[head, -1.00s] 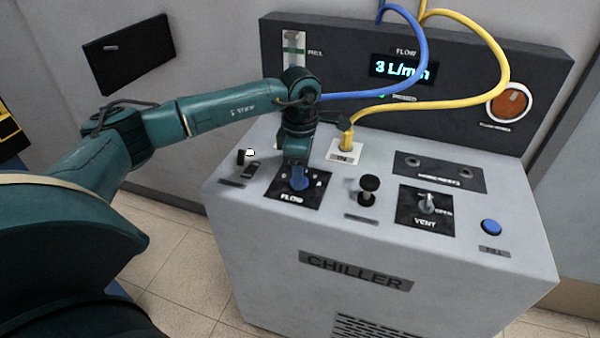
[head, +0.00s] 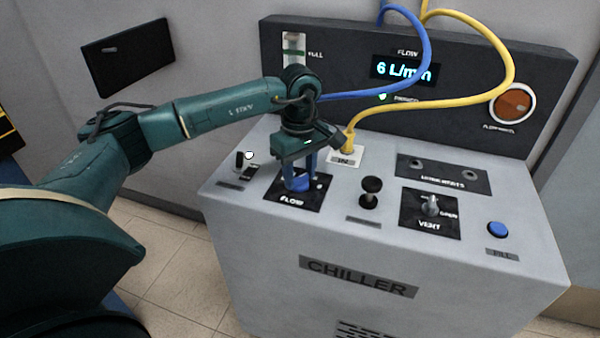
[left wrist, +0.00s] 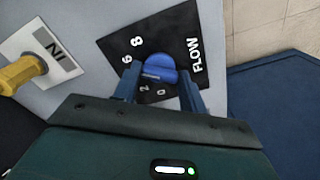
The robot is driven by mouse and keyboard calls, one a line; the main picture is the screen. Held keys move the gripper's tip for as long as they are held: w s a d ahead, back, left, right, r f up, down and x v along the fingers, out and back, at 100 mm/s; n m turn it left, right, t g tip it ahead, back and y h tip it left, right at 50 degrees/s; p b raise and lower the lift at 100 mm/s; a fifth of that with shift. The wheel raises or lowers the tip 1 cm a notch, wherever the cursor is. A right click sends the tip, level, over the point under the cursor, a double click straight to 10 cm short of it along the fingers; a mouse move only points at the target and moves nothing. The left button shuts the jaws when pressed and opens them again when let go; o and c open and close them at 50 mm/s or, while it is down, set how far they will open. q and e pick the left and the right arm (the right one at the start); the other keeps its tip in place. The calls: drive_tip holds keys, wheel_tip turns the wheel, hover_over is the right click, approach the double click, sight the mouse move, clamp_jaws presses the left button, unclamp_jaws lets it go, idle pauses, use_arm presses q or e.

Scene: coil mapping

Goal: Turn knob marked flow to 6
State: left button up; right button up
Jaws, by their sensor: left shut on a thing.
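The blue flow knob (head: 299,184) sits on a black plate (head: 284,203) marked FLOW, at the left of the chiller's top. My left gripper (head: 302,175) points down from above with its blue fingers on either side of the knob, shut on it. In the left wrist view, the knob (left wrist: 160,68) lies between the fingertips (left wrist: 158,77), with the figures 8, 6, 2 and 0 around it. A finger covers part of the scale. The flow display (head: 404,69) reads 6 L/min. My right gripper is not in view.
A yellow hose (head: 430,103) plugs into the IN port behind the knob, close to my left wrist. A blue hose (head: 424,55) passes behind the wrist. A black knob (head: 371,186), a vent knob (head: 431,205) and a blue button (head: 497,229) stand to the right.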

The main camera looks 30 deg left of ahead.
sight(300, 177)
use_arm(q)
drive_tip(key=shift+m, duration=0.3)
drive_tip(key=o, duration=1)
drive_tip(key=shift+r, duration=0.15)
wheel_tip(300, 177, up, 13)
idle(0.5)
